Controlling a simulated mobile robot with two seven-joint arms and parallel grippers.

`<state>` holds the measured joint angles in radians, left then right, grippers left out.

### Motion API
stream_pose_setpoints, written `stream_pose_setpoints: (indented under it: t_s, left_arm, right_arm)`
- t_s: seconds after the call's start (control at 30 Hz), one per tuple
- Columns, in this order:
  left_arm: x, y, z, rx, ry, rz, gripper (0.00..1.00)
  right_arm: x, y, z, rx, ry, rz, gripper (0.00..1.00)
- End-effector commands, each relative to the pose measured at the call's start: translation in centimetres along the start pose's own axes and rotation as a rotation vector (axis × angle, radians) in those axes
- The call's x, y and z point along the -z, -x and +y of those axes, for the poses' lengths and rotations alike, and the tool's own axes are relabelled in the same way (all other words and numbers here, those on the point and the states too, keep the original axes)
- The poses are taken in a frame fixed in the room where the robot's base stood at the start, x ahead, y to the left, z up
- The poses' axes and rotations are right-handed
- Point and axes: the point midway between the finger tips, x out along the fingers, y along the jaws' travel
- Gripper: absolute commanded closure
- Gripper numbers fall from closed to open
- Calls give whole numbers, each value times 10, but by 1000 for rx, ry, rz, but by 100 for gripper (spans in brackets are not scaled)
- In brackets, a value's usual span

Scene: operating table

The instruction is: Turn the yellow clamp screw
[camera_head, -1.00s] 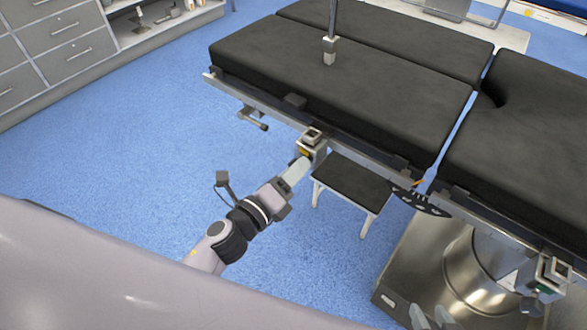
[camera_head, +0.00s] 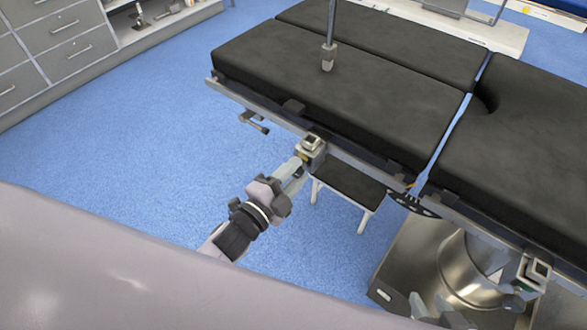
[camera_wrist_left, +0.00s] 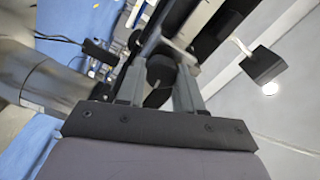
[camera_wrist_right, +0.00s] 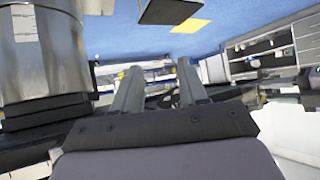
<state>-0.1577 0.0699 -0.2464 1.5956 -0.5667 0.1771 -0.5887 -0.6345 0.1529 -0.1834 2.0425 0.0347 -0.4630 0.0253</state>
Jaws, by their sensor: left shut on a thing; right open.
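A metal clamp (camera_head: 311,147) sits on the side rail of the black operating table, with a small yellow part (camera_head: 303,156) on its near lower side. My left gripper (camera_head: 296,165) reaches this yellow part and is shut on the clamp's screw, which its fingers mostly hide. In the left wrist view a dark round knob (camera_wrist_left: 160,70) shows between the two fingers (camera_wrist_left: 158,85). My right gripper (camera_head: 433,308) is low at the bottom edge, open and empty; its spread fingers also show in the right wrist view (camera_wrist_right: 158,85).
The operating table (camera_head: 340,105) runs across the view. A second clamp (camera_head: 533,270) is on the rail at right. A black-topped step stool (camera_head: 350,184) stands below the rail, beside a steel column (camera_head: 462,270). Blue floor is clear at left.

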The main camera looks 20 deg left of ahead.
Motion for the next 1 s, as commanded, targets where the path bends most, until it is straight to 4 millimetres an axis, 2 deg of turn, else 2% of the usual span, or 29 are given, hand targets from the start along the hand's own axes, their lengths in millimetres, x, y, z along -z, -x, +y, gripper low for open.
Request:
stream_pose_setpoints:
  t_s: [0.57,1.0]
  left_arm:
    - [0,1,-3,-2,547,-2,95]
    - [-2,1,-4,-2,964,-2,95]
  right_arm:
    - [29,20,-1,-1,4,8,57]
    - [30,28,1,-12,4,-1,57]
